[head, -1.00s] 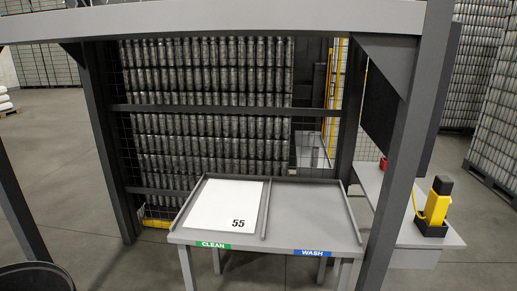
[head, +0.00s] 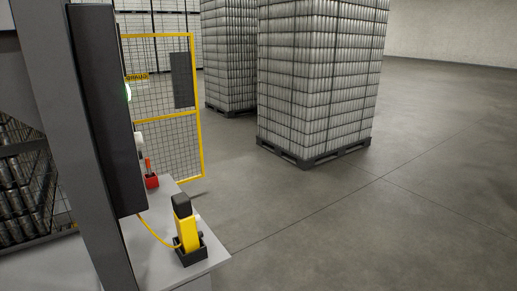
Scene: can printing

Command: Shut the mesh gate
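The mesh gate (head: 165,144) shows in the head view left of the middle, beyond the side shelf and the dark upright panel. It has a yellow frame, black mesh, a yellow label and a dark grey plate near its upper right. It appears to stand swung out over the open floor. Its left edge is hidden behind the dark panel, so I cannot see its hinge or latch side. Neither of my grippers is in view.
Wrapped can pallets (head: 318,80) stand beyond. Floor (head: 400,230) at right is clear.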

